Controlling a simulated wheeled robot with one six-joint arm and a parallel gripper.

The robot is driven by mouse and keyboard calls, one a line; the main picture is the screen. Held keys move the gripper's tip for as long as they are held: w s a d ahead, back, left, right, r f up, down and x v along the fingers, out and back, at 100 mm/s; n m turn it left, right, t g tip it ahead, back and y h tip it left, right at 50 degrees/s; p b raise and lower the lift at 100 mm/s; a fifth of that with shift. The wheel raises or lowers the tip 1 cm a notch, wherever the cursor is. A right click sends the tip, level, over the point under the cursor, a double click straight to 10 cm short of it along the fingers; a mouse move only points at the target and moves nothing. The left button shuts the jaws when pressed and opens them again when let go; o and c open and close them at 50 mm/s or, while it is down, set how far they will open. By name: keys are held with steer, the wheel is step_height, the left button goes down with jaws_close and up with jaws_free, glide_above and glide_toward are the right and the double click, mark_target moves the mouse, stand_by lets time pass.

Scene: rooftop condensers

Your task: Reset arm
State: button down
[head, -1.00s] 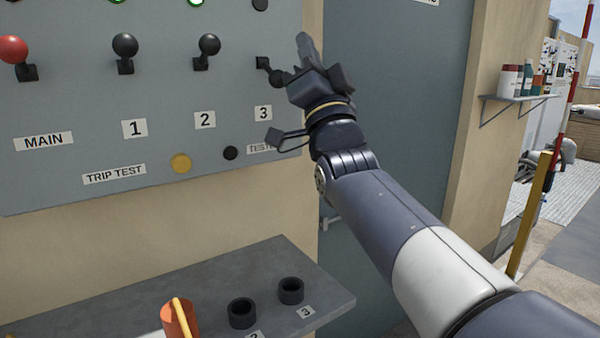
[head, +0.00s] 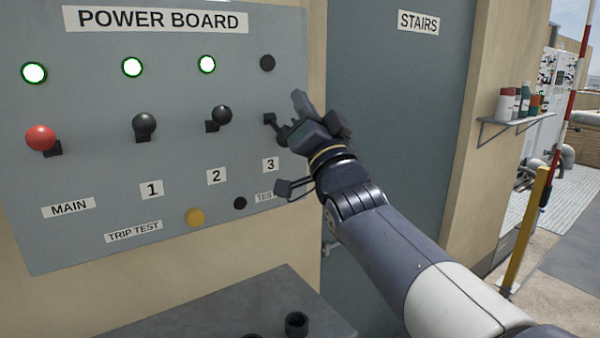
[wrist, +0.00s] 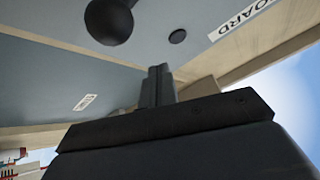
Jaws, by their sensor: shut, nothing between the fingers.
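My gripper (head: 299,101) is raised in front of the right edge of the power board (head: 90,195), beside the switch numbered 3 (head: 271,120). Its fingers point up and are closed with nothing between them. The wrist hides part of that switch's lever. In the wrist view, the closed fingers (wrist: 158,85) stand in front of the board, and a black ball knob (wrist: 109,20) is above and to the left of them. I cannot tell whether the gripper touches the lever.
The red main lever (head: 41,138) and black levers 1 (head: 144,125) and 2 (head: 221,115) stand left of my gripper. Three lamps glow green; the lamp above 3 (head: 267,62) is dark. A grey shelf (head: 245,305) juts out below. The stairs door (head: 400,120) is right behind my arm.

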steer(key=shift+a+r+n+g+h+p, duration=0.2)
steer(key=shift+r+g+p, duration=0.3)
steer(key=shift+p, duration=1.6)
steer(key=shift+a+r+n+g+h+p, duration=0.15)
steer(key=shift+g+p, duration=0.55)
steer(key=shift+p, duration=1.35)
steer(key=shift+g+p, duration=0.3)
steer(key=shift+p, duration=0.9)
steer(key=shift+f+h, duration=0.15)
steer(key=shift+h, duration=0.2)
